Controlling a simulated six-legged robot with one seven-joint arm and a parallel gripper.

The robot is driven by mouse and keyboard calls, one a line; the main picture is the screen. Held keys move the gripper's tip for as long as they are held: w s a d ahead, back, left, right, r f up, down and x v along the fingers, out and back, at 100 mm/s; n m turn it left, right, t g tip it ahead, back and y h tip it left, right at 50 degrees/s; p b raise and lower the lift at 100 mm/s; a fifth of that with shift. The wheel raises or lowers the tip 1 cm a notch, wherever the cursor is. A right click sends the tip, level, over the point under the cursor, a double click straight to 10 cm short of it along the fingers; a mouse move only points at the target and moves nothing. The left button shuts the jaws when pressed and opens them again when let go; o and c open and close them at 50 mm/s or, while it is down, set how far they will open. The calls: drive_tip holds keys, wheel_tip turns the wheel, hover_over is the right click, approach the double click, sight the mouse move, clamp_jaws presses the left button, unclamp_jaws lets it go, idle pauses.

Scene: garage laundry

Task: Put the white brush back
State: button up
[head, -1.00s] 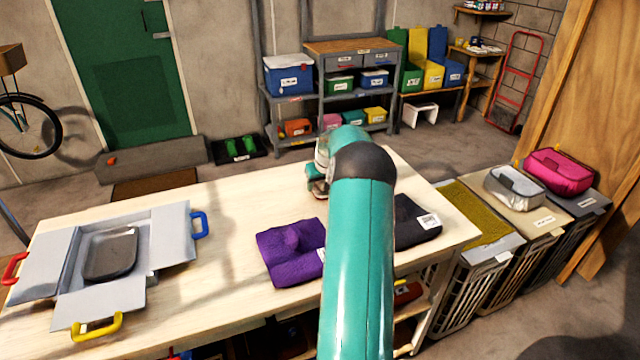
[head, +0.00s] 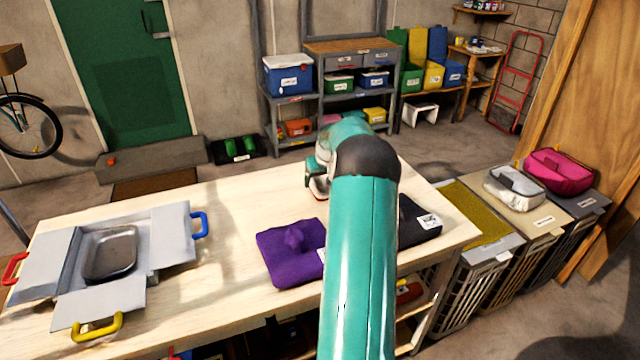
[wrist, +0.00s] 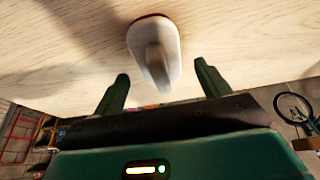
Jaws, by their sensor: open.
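The white brush (wrist: 155,50) lies on the pale wooden table top in the wrist view. It has a rounded white body with a raised grip and a thin red edge. My gripper (wrist: 160,87) is open, with one dark green finger on each side of the near end of the brush's grip. It is not closed on the brush. In the head view my gripper (head: 317,182) is low over the far part of the table, partly hidden by my own arm. A small white and red bit shows under it there, mostly covered.
A purple folded cloth (head: 283,262) and a dark folded item (head: 416,226) lie on the table (head: 215,290). A grey open-flapped box (head: 70,262) holding a metal tray (head: 111,250) is at left. Lidded bins (head: 483,285) stand right of the table.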

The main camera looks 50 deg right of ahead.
drive_tip(key=v, duration=0.9)
drive_tip(key=w+a+r+n, duration=0.1)
drive_tip(key=a+r, duration=0.3)
drive_tip(key=a, duration=0.6)
drive_tip(key=w+a+r+n, duration=0.1)
drive_tip(key=a+r, duration=0.4)
drive_tip(key=a, duration=0.5)
drive_tip(key=a+r+n, duration=0.1)
drive_tip(key=a+r, duration=0.3)
drive_tip(key=a, duration=0.7)
drive_tip(key=s+a+r+n+t+y, duration=0.1)
drive_tip(key=s+a, duration=0.3)
drive_tip(key=a, duration=0.4)
drive_tip(key=s+a+r+n, duration=0.1)
drive_tip(key=s+a, duration=0.4)
drive_tip(key=a, duration=0.2)
drive_tip(key=s+a+f+n+y, duration=0.1)
drive_tip(key=s+a+f, duration=0.2)
drive_tip(key=s+a, duration=0.6)
drive_tip(key=shift+s+a+f+t, duration=0.2)
drive_tip(key=shift+s+f+t, duration=0.15)
drive_tip(key=shift+s, duration=0.6)
